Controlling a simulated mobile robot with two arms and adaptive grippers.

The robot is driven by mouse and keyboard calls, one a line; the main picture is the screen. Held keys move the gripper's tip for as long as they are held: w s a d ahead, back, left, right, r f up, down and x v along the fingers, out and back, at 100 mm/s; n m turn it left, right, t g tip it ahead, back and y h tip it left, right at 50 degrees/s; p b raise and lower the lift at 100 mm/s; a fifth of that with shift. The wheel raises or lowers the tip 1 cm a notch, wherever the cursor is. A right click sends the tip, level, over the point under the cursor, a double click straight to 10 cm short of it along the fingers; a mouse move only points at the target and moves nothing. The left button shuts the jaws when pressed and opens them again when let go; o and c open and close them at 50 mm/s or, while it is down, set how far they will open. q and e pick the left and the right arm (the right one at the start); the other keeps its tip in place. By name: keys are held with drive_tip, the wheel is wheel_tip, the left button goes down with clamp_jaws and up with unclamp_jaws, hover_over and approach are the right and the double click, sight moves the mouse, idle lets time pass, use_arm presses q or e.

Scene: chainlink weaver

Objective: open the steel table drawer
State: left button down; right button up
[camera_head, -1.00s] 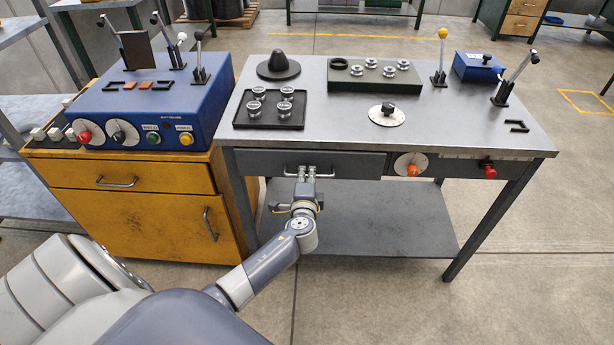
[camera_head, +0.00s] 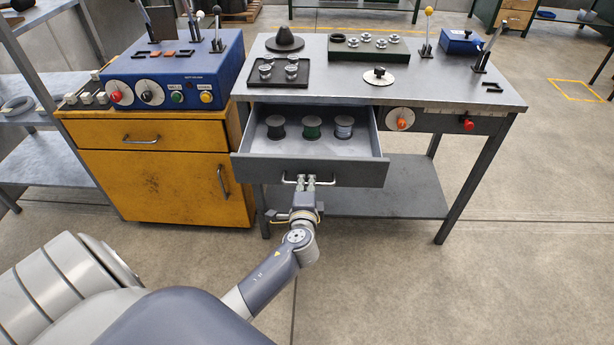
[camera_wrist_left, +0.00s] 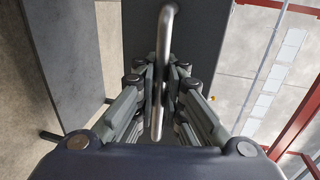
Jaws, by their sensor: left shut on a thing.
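The steel table (camera_head: 430,89) has a grey drawer (camera_head: 360,174) under its top, and the drawer stands well pulled out. My left gripper (camera_head: 306,181) is shut on the bar handle (camera_head: 325,179) at the drawer front. In the left wrist view the metal handle (camera_wrist_left: 163,70) runs between the fingers of the left gripper (camera_wrist_left: 160,95). My right gripper is not in view.
A yellow cabinet (camera_head: 160,187) with a blue control box (camera_head: 210,72) stands left of the table. A lower shelf (camera_head: 410,190) lies under the drawer. Open concrete floor (camera_head: 500,270) is at the right and front.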

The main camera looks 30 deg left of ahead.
use_arm(q)
drive_tip(key=shift+v, duration=1.35)
drive_tip(key=c, duration=1.7)
unclamp_jaws()
drive_tip(key=shift+f, duration=0.25)
drive_tip(key=shift+s, duration=0.1)
drive_tip(key=v, duration=1.2)
